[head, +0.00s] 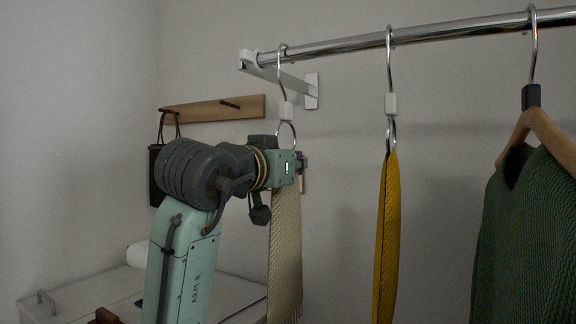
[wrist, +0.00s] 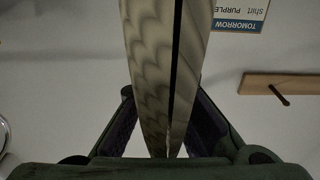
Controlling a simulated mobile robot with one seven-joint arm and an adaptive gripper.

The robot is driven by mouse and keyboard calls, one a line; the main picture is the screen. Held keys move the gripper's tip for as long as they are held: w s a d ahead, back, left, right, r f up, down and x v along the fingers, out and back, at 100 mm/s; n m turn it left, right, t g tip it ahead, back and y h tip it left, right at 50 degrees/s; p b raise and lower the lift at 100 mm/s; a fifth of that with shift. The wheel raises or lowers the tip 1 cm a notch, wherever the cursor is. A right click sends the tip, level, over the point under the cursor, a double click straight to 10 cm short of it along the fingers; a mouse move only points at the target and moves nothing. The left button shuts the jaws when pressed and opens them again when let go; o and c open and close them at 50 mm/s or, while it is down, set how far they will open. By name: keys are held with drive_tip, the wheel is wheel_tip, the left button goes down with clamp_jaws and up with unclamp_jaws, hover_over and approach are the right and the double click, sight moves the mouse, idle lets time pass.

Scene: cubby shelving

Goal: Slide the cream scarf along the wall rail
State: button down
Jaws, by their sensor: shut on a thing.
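The cream scarf (head: 286,250) hangs from a ring and white-tagged hook (head: 286,108) near the left end of the chrome wall rail (head: 350,44). My gripper (head: 301,165) is at the scarf's upper part, just below the ring. In the wrist view the patterned cream scarf (wrist: 160,60) runs between the two fingers of my gripper (wrist: 165,110), which are shut on it. The scarf covers part of the fingers there, and my wrist hides part of its top in the head view.
A yellow scarf (head: 385,240) hangs mid-rail, and a green garment (head: 530,240) on a wooden hanger hangs farther right. The rail's end bracket (head: 290,84) is close left. A wooden peg board (head: 212,109) holds a dark bag (head: 156,172). A sign (wrist: 240,15) shows in the wrist view.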

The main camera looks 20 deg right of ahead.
drive_tip(key=s+d, duration=0.6)
drive_tip(key=s, duration=0.1)
drive_tip(key=shift+s+b, duration=0.35)
drive_tip(key=shift+b, duration=0.05)
idle(0.5)
drive_tip(key=shift+s+d, duration=0.1)
drive_tip(key=c, duration=1.6)
unclamp_jaws()
drive_tip(key=shift+c, duration=0.2)
